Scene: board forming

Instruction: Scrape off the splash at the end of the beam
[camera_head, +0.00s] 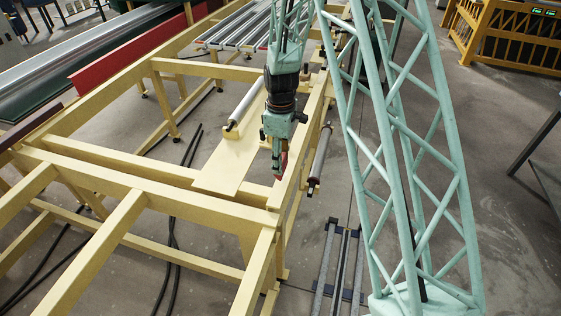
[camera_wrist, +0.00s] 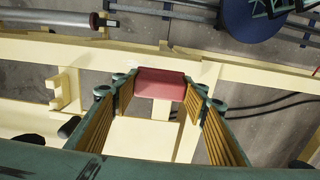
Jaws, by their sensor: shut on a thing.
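My gripper (camera_head: 279,150) points down beside a long yellow beam (camera_head: 306,125), near where that beam meets a cross beam. It is shut on a red block-like tool (camera_head: 282,167), whose lower end appears close to the beam; I cannot tell whether it touches. In the wrist view, the fingertips of my gripper (camera_wrist: 160,92) clasp the red tool (camera_wrist: 160,80) on both sides. The yellow beam (camera_wrist: 250,70) runs across behind the tool there.
A flat yellow plate (camera_head: 225,165) lies left of my gripper. A grey roller (camera_head: 245,104) stands beyond it, and another roller (camera_head: 320,155) is right of the beam. Yellow frame beams surround open gaps with floor and dark cables (camera_head: 172,240) below.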

